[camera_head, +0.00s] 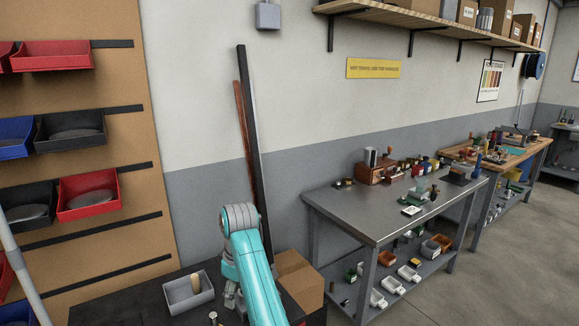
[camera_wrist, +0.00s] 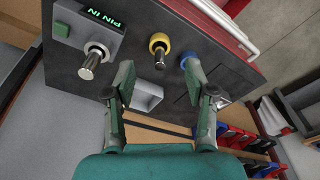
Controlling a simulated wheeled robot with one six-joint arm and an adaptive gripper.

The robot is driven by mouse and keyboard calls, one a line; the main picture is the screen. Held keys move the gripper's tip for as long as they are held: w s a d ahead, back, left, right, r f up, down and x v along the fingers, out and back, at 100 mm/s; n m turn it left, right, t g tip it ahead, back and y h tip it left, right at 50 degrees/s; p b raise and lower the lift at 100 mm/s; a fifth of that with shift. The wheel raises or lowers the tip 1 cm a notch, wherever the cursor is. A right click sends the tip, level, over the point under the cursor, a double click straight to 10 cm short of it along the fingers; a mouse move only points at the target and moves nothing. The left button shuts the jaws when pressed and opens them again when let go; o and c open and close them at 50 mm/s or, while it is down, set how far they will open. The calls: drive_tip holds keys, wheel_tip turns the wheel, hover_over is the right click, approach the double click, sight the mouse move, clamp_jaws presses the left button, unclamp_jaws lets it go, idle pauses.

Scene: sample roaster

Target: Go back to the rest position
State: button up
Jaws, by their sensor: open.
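In the wrist view my gripper (camera_wrist: 159,88) is open, with two green-padded fingers spread wide and nothing between them. It is above a dark panel or bench top (camera_wrist: 125,60); I cannot tell the height. A grey block with a lit "PIN IN" display (camera_wrist: 103,18) and a metal pin or knob (camera_wrist: 93,60) are at upper left. A yellow-collared fitting (camera_wrist: 159,48) and a blue-collared one (camera_wrist: 188,62) stand beyond the fingers. In the head view my teal arm reaches over the dark bench at the bottom, and it largely hides my gripper there.
In the head view, a grey bin (camera_head: 205,295) holding a tan piece stands left of my arm, and a cardboard box (camera_head: 300,277) stands right. Wall bins (camera_head: 88,194) hang at left. A cluttered metal table (camera_head: 350,212) stands at right, with clear floor (camera_head: 500,260) beyond.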

drive_tip(key=s+d+f+m+t, duration=0.1)
drive_tip(key=s+d+f+m, duration=0.3)
drive_tip(key=f, duration=0.7)
drive_tip(key=s+d+f+n+t, duration=0.15)
drive_tip(key=d+f, duration=0.35)
drive_tip(key=f, duration=0.6)
drive_tip(key=s+d+f+m+t, duration=0.4)
drive_tip(key=s+d+f, duration=0.8)
drive_tip(key=s, duration=0.3)
drive_tip(key=s+d+r+m+t, duration=0.2)
drive_tip(key=s+d+r, duration=0.15)
drive_tip(key=s, duration=0.65)
drive_tip(key=s+d+r+m+t, duration=0.2)
drive_tip(key=s+d, duration=0.2)
drive_tip(key=s, duration=0.6)
drive_tip(key=s+d+r+m+t, duration=0.1)
drive_tip(key=s+r+t, duration=0.1)
drive_tip(key=s+r, duration=0.6)
drive_tip(key=s+d+r+m+t+h, duration=0.1)
drive_tip(key=s+d+r+m, duration=0.1)
drive_tip(key=s+r, duration=0.6)
wheel_tip(320, 180, up, 4)
drive_tip(key=shift+d+r+t, duration=0.2)
drive_tip(key=shift+d+t, duration=0.05)
drive_tip(key=shift+t, duration=0.1)
clamp_jaws()
